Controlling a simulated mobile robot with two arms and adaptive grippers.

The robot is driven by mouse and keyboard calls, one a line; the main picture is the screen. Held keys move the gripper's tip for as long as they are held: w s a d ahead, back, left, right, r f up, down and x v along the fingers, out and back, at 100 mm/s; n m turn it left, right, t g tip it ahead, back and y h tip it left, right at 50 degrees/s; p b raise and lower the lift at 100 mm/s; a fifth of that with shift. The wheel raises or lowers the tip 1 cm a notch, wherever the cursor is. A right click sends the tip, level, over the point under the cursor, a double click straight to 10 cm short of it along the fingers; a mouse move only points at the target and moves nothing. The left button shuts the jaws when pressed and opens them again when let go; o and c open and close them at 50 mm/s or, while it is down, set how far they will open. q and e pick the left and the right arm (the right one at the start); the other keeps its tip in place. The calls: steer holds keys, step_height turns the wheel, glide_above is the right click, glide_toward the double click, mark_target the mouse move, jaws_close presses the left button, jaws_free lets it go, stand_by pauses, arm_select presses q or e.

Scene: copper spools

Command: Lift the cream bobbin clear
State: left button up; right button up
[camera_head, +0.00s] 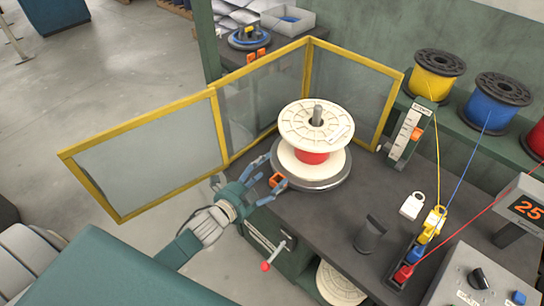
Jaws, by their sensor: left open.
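The cream bobbin (317,124) stands upright on a grey round turntable (318,184) on the dark bench. Red wire is wound on its core, and a grey spindle (318,112) sticks up through its centre hole. My left gripper (272,177) is at the bench's left edge, just left of the bobbin's lower flange. Its fingers are open and hold nothing. From this view I cannot tell whether a fingertip touches the turntable. My right gripper is not in view.
Yellow-framed clear panels (150,150) stand behind and left of the bobbin. A tension gauge (406,135), a dark cup (371,234) and wire guides (417,254) are to the right. A red-knobbed crank (276,254) sticks out in front. Yellow (437,75) and blue (493,102) spools sit on the right-hand shelf.

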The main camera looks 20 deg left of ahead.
mark_target(291, 143)
arm_select(q)
steer(key=w+d+r+m+h+b, duration=0.1)
steer(key=w, duration=0.2)
steer(key=w+d+r+m+t+h+b, duration=0.1)
steer(key=w+r+m, duration=0.1)
steer(key=w, duration=0.1)
steer(key=w+d+r+m+h+b, duration=0.1)
steer(key=w+r+m, duration=0.1)
steer(key=w, duration=0.2)
steer(key=shift+d+t, duration=0.15)
steer(key=shift+t, duration=0.25)
steer(key=shift+w+d, duration=0.25)
steer(key=shift+w, duration=0.45)
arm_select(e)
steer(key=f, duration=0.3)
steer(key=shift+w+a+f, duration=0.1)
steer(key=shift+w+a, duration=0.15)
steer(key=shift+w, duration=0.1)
arm_select(q)
jaws_close()
steer(key=shift+w+r, duration=0.1)
steer(key=shift+r, duration=0.1)
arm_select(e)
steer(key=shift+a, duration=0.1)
